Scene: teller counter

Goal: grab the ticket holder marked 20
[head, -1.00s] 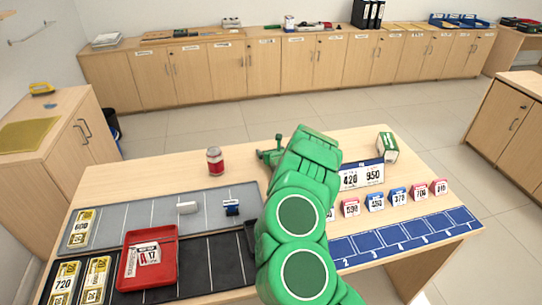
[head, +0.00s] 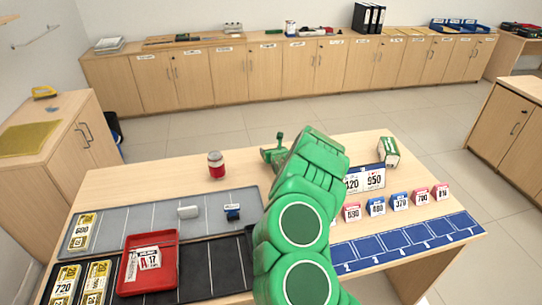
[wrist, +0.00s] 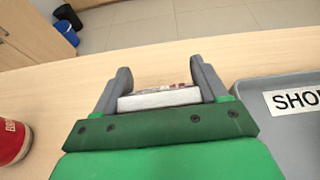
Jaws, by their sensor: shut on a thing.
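In the wrist view my gripper (wrist: 160,74) has its two grey fingers on either side of a white block-like thing (wrist: 160,98) with small dark and reddish print on its far top. I cannot read a 20 on it. In the head view my green arm hides the fingertips and the held thing. Small red and blue numbered holders stand in a row right of my arm, among them a blue one (head: 376,206) and a red one (head: 421,196). None of them clearly reads 20.
A red jar (head: 216,165) stands left of my arm, also in the wrist view (wrist: 12,140). A grey tray (wrist: 250,95) lies right of my gripper. A red tray (head: 127,271) with a tag sits front left. A white number board (head: 372,178) and green box (head: 388,151) stand at right.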

